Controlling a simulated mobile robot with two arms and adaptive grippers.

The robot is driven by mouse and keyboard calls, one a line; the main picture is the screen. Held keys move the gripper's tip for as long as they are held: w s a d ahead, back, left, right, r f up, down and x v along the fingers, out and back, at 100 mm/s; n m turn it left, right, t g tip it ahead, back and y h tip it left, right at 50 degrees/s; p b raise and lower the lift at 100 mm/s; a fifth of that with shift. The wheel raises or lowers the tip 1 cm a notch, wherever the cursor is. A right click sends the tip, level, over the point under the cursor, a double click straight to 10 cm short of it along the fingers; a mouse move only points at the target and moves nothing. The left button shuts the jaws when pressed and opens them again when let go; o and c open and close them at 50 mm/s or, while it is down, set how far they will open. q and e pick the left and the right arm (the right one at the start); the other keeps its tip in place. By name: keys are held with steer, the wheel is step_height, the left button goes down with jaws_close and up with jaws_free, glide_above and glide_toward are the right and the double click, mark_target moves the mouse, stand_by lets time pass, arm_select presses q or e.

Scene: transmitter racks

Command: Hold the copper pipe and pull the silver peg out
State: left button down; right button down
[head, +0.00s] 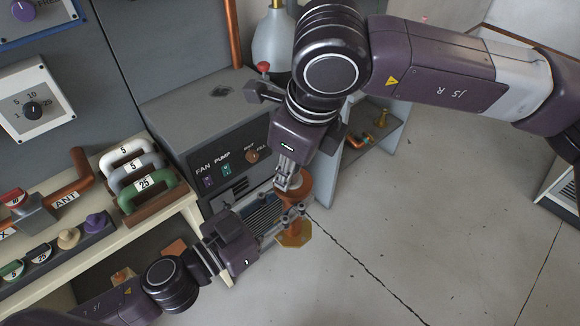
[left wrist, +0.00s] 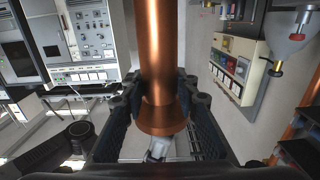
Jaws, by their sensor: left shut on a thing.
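The copper pipe (left wrist: 156,50) runs down the middle of the left wrist view, between the fingers of my left gripper (left wrist: 155,110), and widens to a flared collar. In the head view, my left gripper (head: 288,218) is shut on the pipe, whose round copper part (head: 300,188) shows just above the fingers. My right gripper (head: 289,180) comes down from above onto this end. Its narrow fingers overlap small silver parts, so I cannot tell whether it is open or shut on the peg. A silver piece (left wrist: 159,148), possibly the peg, shows below the collar in the left wrist view.
A grey cabinet (head: 172,122) marked FAN and PUMP stands behind the grippers. A cream bench (head: 137,226) with handled blocks is at left. An amber hexagonal piece (head: 295,236) lies just below my left gripper. The floor (head: 430,200) at right is clear.

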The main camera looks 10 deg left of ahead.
steer(key=shift+r, duration=1.1)
